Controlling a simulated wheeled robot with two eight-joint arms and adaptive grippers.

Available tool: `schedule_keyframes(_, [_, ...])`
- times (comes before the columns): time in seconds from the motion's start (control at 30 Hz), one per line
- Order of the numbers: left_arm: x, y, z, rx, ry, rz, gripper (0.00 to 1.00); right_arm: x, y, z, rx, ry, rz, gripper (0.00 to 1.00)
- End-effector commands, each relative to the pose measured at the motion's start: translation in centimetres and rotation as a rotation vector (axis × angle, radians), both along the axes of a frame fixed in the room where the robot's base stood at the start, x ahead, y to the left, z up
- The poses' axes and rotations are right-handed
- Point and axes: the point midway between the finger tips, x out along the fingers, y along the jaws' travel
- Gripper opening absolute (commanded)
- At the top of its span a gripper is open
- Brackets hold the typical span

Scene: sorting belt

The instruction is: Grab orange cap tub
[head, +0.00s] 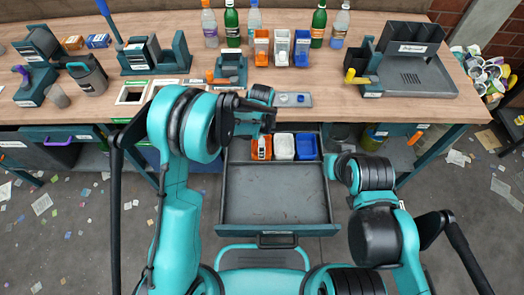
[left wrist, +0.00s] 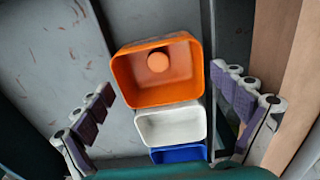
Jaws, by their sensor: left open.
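An orange tub (head: 254,152) stands in the open drawer, at its back left, beside a white tub and a blue tub. In the left wrist view the orange tub (left wrist: 125,82) is the nearest of the row, with a round orange cap (left wrist: 157,62) inside it. My left gripper (left wrist: 168,120) is open and empty, its padded fingers spread on either side of the tubs and apart from them. In the head view my left arm reaches over the back of the drawer, and its fingers are hard to make out. My right gripper does not show; only arm links do.
The white tub (head: 283,146) and blue tub (head: 306,146) stand right of the orange one. The drawer floor (head: 275,195) in front is bare. The workbench (head: 330,108) lies behind, with bottles, bins and tools on it.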

Motion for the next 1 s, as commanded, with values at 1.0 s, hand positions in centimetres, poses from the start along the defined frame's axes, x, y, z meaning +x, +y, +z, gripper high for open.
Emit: schedule_keyframes(1.0, [0.0, 0.0, 2.2, 0.0, 0.0, 0.001, 0.7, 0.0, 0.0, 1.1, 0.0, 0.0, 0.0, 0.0])
